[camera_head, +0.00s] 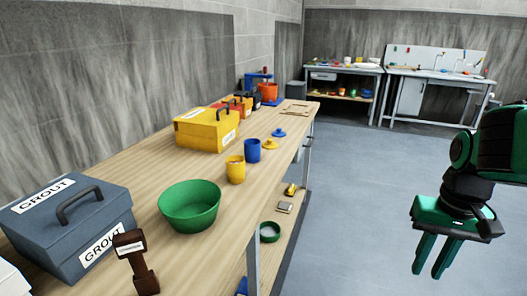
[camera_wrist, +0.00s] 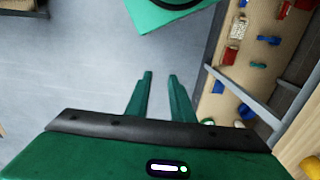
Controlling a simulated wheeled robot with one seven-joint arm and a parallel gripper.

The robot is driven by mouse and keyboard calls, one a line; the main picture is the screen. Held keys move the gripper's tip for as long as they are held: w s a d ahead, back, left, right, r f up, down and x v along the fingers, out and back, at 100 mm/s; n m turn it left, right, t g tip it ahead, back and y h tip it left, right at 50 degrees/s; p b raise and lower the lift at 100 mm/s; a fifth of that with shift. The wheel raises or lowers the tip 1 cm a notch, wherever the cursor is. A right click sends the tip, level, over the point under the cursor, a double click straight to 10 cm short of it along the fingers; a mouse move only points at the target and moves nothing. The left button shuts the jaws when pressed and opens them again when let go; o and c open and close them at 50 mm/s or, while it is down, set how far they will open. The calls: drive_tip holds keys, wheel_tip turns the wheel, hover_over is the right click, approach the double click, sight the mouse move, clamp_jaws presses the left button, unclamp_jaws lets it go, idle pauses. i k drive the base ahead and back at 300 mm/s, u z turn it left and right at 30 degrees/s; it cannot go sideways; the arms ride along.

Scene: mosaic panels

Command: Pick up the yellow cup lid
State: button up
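The yellow cup lid (camera_head: 270,145) is a small round disc with a knob, lying on the wooden workbench (camera_head: 150,173). The yellow cup (camera_head: 235,170) stands nearer to me on the bench, apart from the lid. A blue cup (camera_head: 253,151) stands between them, and a blue lid (camera_head: 279,133) lies just beyond the yellow one. My gripper (camera_head: 434,268) hangs over the floor, well to the right of the bench, with its fingers pointing down. In the wrist view my gripper (camera_wrist: 160,76) has its two fingers apart with nothing between them. I cannot pick out the yellow lid in the wrist view.
A green bowl (camera_head: 190,205), a grey-blue grout box (camera_head: 66,228), a yellow toolbox (camera_head: 206,130) and a brown stamp-like tool (camera_head: 136,262) stand on the bench. A lower shelf holds a green round item (camera_head: 270,232). Grey floor (camera_head: 360,200) lies open between bench and gripper.

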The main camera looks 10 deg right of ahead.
sight(270, 144)
drive_tip(key=z, duration=0.5)
drive_tip(key=k, duration=1.2)
drive_tip(key=z, duration=0.9)
drive_tip(key=i, duration=2.3)
drive_tip(key=u, duration=0.65)
drive_tip(key=i, duration=1)
drive_tip(key=u, duration=1.15)
drive_tip(key=i, duration=0.8)
drive_tip(key=u, duration=0.45)
